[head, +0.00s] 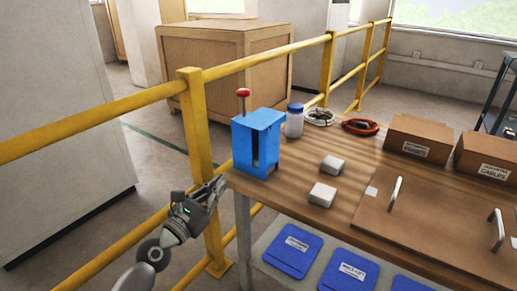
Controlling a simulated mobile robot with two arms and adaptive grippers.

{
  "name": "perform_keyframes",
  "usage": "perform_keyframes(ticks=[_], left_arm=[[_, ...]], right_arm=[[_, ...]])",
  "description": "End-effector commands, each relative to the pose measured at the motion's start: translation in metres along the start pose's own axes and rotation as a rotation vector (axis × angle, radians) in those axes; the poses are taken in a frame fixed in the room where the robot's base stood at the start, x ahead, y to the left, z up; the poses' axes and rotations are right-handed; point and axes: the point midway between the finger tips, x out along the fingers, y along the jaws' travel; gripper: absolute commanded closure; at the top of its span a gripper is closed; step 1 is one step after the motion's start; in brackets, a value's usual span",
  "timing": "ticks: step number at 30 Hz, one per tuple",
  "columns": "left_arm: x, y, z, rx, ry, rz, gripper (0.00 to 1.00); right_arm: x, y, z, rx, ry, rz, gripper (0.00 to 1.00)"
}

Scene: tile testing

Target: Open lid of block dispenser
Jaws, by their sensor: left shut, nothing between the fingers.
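The block dispenser (244,148) is a blue upright box with a dark vertical slot in its front. It stands at the left end of the wooden table. A red knob (243,92) on a short stem rises above its top left side. The blue top looks closed. My left gripper (220,186) is shut and empty, in front of and below the dispenser near the table's left edge. It appears apart from the dispenser. My right gripper does not show.
Two pale blocks (322,194) lie on the table (290,212) right of the dispenser. A white jar (294,120), coiled cables (361,126) and cardboard boxes (419,138) stand farther back. A handled wooden panel (435,215) lies at right. A yellow railing (197,130) runs beside the table.

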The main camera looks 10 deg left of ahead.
Motion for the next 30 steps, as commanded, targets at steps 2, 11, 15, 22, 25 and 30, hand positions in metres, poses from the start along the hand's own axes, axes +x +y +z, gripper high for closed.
perform_keyframes(ticks=[2,11,15,22,25,30], left_arm=[[0.000,-0.003,0.015,-0.075,-0.046,-0.013,1.00],[0.014,-0.004,0.035,-0.147,-0.083,-0.026,1.00],[0.034,-0.005,0.037,-0.145,-0.083,-0.026,1.00],[0.072,-0.006,0.038,-0.143,-0.081,-0.026,1.00],[0.089,-0.006,0.039,-0.144,-0.081,-0.026,1.00],[0.102,-0.006,0.047,-0.143,-0.079,-0.027,1.00]], right_arm=[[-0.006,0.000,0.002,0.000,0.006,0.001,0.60],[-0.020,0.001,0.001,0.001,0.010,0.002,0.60],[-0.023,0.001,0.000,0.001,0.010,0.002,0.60],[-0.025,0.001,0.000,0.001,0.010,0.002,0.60],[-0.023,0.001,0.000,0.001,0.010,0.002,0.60],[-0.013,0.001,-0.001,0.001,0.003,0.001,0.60]])
